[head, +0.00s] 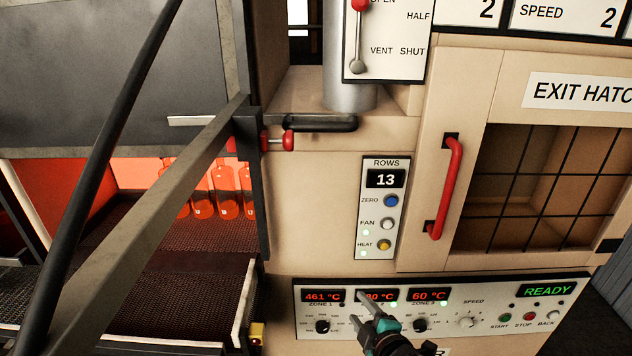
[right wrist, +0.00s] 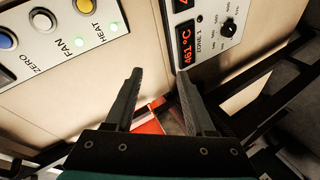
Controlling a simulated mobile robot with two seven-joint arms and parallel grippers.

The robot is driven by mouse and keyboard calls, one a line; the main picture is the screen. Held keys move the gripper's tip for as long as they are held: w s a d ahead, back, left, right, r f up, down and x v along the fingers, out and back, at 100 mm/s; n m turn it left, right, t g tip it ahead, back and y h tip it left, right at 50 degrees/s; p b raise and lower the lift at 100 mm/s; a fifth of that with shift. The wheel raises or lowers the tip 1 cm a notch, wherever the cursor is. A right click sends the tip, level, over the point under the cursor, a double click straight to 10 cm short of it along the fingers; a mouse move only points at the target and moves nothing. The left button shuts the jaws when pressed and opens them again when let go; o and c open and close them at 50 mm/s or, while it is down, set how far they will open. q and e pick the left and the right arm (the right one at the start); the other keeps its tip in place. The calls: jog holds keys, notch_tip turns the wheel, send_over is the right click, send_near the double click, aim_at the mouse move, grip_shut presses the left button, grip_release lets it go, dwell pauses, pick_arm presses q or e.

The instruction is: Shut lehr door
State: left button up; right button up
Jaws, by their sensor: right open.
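The lehr door seems to be the large dark grey panel (head: 90,75) at upper left in the head view. It stands raised over the lehr opening, where several glowing orange bottles (head: 223,190) stand on a dark mesh belt (head: 185,222). A pale strip (head: 192,120) is on the panel's lower right. My right gripper (head: 376,300) is in front of the zone display panel, apart from the door, with its jaws open and empty. In the right wrist view the open fingers (right wrist: 159,76) point at the machine front, with part of an orange-red area between them. My left gripper is out of view.
A diagonal metal bar (head: 140,225) and a black rod (head: 105,145) cross in front of the opening. A red-ended latch (head: 288,140) and black handle (head: 320,123) sit right of it. The exit hatch's red handle (head: 450,185) and the control panel (head: 470,290) are farther right.

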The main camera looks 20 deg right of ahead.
notch_tip(320, 180, up, 18)
jog(key=w+a+n+t+p, duration=0.2)
jog(key=w+n+t+p, duration=0.1)
jog(key=n+t+y+p, duration=0.2)
jog(key=n+t, duration=0.1)
jog(key=n, duration=0.1)
send_near(313, 119)
jog(key=w+p, duration=0.1)
jog(key=w, duration=0.1)
jog(key=w+r+p, duration=0.1)
jog(key=w, duration=0.2)
jog(key=w+a, duration=0.1)
jog(key=w, duration=0.1)
jog(key=shift+w+r+p, duration=0.25)
jog(key=shift+w+p, duration=0.15)
jog(key=shift+w+a, duration=0.1)
jog(key=shift+w, duration=0.6)
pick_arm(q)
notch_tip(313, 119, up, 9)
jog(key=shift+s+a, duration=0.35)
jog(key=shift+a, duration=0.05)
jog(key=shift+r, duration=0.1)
pick_arm(e)
jog(key=shift+c, duration=0.2)
